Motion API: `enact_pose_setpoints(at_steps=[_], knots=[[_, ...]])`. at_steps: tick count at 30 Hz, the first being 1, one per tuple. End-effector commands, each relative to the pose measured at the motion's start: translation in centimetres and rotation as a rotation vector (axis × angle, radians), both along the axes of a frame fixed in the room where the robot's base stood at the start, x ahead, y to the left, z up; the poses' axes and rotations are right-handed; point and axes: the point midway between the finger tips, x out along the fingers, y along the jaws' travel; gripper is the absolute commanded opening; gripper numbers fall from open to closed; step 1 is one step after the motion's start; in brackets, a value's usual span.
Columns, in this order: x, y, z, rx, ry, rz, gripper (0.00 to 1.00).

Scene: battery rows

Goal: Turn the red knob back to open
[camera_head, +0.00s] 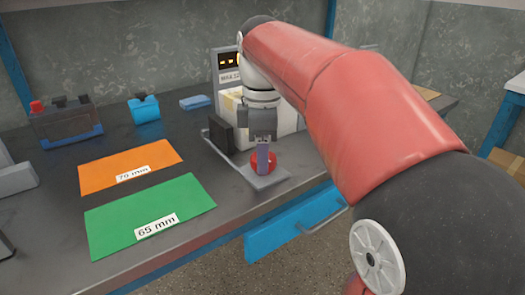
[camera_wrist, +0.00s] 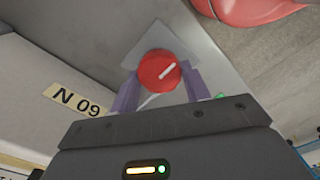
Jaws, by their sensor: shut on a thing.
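The red knob (camera_head: 258,163) sits on a grey plate (camera_head: 271,180) at the front of a machine on the bench. In the wrist view the knob (camera_wrist: 159,71) shows a white pointer line slanting up to the right. My gripper (camera_head: 263,155) is above the plate, its purple fingers on either side of the knob. In the wrist view my gripper (camera_wrist: 158,84) is shut on the knob. The fingers hide part of the knob in the head view.
A green mat (camera_head: 190,195) marked 65 mm and an orange mat (camera_head: 110,170) marked 70 mm lie left of the machine. A blue box (camera_head: 145,108) and a battery (camera_head: 68,125) stand behind them. A blue drawer (camera_head: 295,220) is below the bench edge.

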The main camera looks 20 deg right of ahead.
Motion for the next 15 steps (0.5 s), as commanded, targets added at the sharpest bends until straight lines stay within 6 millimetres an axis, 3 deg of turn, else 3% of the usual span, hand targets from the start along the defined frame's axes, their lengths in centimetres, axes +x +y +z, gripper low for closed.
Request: enact_pose_setpoints(at_steps=[15], knots=[[0.0, 0.0, 0.04, 0.0, -0.001, 0.035, 0.24]])
